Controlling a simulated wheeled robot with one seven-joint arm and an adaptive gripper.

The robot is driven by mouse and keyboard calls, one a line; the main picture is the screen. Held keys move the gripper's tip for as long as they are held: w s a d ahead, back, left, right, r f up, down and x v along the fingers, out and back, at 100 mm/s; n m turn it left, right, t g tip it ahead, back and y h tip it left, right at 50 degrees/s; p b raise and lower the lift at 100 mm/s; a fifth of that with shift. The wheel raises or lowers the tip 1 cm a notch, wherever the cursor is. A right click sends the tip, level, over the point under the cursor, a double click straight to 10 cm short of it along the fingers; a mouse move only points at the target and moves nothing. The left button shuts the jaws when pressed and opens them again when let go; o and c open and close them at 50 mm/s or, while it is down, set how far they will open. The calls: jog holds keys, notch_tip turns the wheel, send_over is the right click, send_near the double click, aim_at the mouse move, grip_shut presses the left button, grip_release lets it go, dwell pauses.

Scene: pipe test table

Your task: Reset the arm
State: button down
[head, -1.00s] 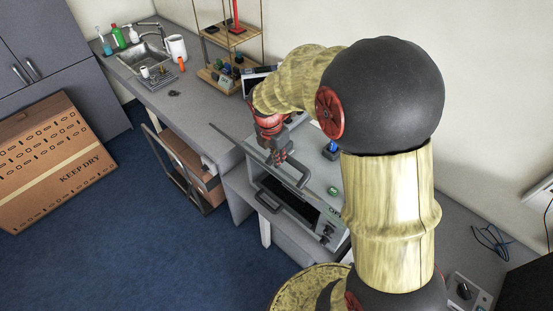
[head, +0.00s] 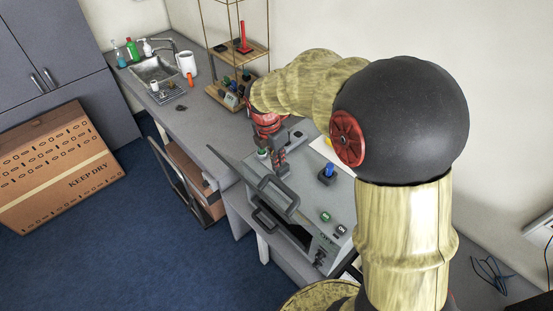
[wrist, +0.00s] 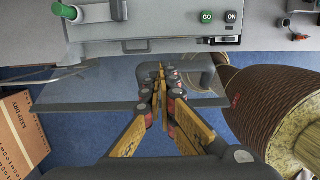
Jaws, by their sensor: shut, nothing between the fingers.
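My gripper (head: 281,173) is shut and empty above the grey machine (head: 312,196), close behind its door handle (head: 279,196) in the head view. In the wrist view my gripper (wrist: 163,74) has its yellow and black fingers together, pointing toward the machine front (wrist: 160,25). The arched grey handle (wrist: 205,66) lies around and beyond the fingertips; whether they touch cannot be told. The machine's glass door (wrist: 80,85) sticks out from its front. My arm hides part of the machine and bench in the head view.
A green knob (wrist: 65,11) and GO and ON buttons (wrist: 219,16) are on the machine. A blue-topped part (head: 328,171) sits on top. A wooden shelf (head: 240,62) and sink (head: 157,72) stand behind. A cardboard box (head: 58,158) leans at left; blue floor is open.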

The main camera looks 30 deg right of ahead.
jog(key=shift+a+r, duration=0.1)
jog(key=shift+r, duration=0.2)
jog(key=s+a+r+m+t+y, duration=0.1)
jog(key=s+a+r+m+t, duration=0.25)
jog(key=s+r+m, duration=0.55)
jog(key=s+a+r+m+t+y, duration=0.15)
jog(key=s+a+r+m, duration=0.3)
jog(key=s+m, duration=0.8)
notch_tip(320, 180, down, 34)
jog(key=b, duration=3.5)
jog(key=shift+s+d+f, duration=0.2)
jog(key=shift+s+d, duration=0.05)
jog(key=shift+d, duration=0.2)
jog(key=shift+r+h, duration=0.1)
jog(key=shift+h, duration=0.15)
